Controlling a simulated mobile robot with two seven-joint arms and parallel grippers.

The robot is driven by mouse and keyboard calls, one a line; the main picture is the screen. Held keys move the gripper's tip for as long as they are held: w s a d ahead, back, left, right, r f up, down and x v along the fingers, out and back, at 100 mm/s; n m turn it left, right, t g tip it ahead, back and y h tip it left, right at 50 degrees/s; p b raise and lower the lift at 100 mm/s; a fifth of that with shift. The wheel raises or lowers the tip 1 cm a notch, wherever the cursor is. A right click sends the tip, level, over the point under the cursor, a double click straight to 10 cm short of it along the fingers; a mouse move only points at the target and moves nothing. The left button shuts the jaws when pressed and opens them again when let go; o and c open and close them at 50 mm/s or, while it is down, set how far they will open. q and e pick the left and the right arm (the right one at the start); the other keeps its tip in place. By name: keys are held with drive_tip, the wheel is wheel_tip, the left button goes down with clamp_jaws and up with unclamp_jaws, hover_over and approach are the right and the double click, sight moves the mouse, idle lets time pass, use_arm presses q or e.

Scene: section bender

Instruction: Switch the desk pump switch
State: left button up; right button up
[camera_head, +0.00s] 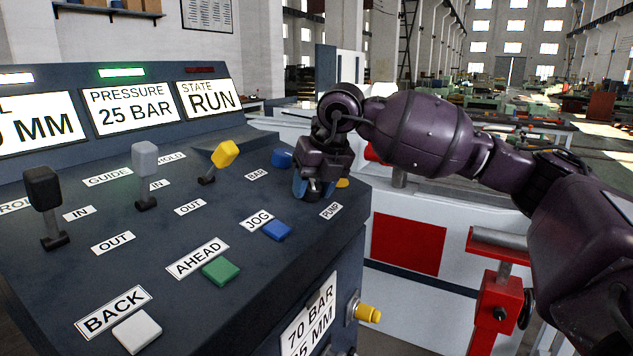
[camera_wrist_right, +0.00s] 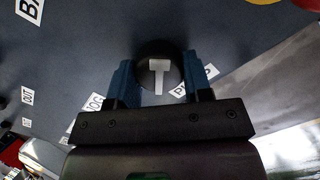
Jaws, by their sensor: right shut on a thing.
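The pump switch (camera_wrist_right: 146,58) is a dark round knob with a pale T-shaped mark on top, seen in the right wrist view. My right gripper (camera_wrist_right: 160,80) has its blue fingers on both sides of this knob and is shut on it. In the head view, my right gripper (camera_head: 316,188) reaches down to the right end of the sloped desk (camera_head: 180,240), beside the PUMP label (camera_head: 331,210). The PUMP label is partly covered in the right wrist view (camera_wrist_right: 178,93). My left gripper is not in view.
Nearby are a blue knob (camera_head: 283,158), a yellow part (camera_head: 342,183) and the blue JOG button (camera_head: 277,230). Levers with grey (camera_head: 144,155), black (camera_head: 44,187) and yellow (camera_head: 226,153) handles stand further left. Screens read PRESSURE 25 BAR (camera_head: 133,108) and STATE RUN (camera_head: 207,98).

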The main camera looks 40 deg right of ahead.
drive_tip(key=shift+m, duration=0.7)
drive_tip(key=shift+p, duration=0.3)
drive_tip(key=shift+m, duration=0.3)
drive_tip(key=o, duration=0.7)
drive_tip(key=shift+o, duration=1.1)
